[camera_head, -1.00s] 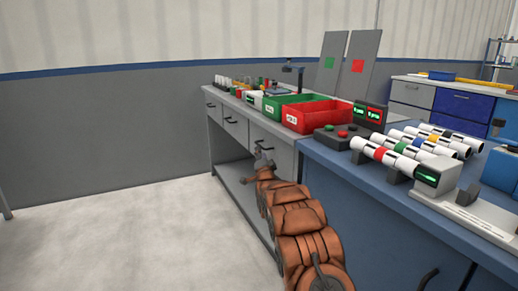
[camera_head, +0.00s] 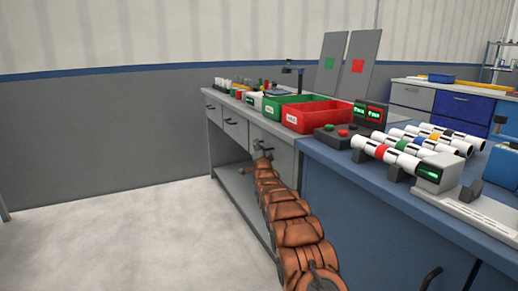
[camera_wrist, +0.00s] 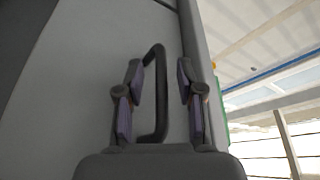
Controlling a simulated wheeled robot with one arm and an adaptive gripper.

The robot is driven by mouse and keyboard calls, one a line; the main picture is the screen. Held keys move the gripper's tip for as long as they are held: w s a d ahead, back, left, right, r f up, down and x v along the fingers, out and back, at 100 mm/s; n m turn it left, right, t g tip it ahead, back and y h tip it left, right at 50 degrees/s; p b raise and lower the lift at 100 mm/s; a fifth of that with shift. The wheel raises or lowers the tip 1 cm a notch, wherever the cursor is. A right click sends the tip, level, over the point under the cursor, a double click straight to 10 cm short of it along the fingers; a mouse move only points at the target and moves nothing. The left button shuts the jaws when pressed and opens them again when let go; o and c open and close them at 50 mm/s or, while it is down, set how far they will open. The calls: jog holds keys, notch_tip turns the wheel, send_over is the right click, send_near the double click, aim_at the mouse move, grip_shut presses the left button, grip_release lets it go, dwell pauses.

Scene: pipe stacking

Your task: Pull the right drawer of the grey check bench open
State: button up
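The grey check bench (camera_head: 222,159) stands left of centre in the head view, with a row of drawers under its top. Its right drawer (camera_head: 284,156) looks closed, and my gripper (camera_head: 261,156) is at its front, partly hiding it. In the wrist view the pale grey drawer front (camera_wrist: 90,75) fills the left and middle, with a dark bar handle (camera_wrist: 162,95) on it. My gripper (camera_wrist: 160,88) is open there, one finger to each side of the handle's bar.
A green bin (camera_head: 285,105) and a red bin (camera_head: 317,116) stand on the bench top. A blue table (camera_head: 355,215) adjoins on the right, bearing banded pipes (camera_head: 385,152) on supports. Clear floor (camera_head: 130,240) lies to the left.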

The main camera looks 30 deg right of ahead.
jog(key=shift+w+d+r, duration=0.1)
jog(key=shift+w+r, duration=0.05)
jog(key=shift+w, duration=0.1)
grip_shut()
dwell(0.4)
dwell(0.4)
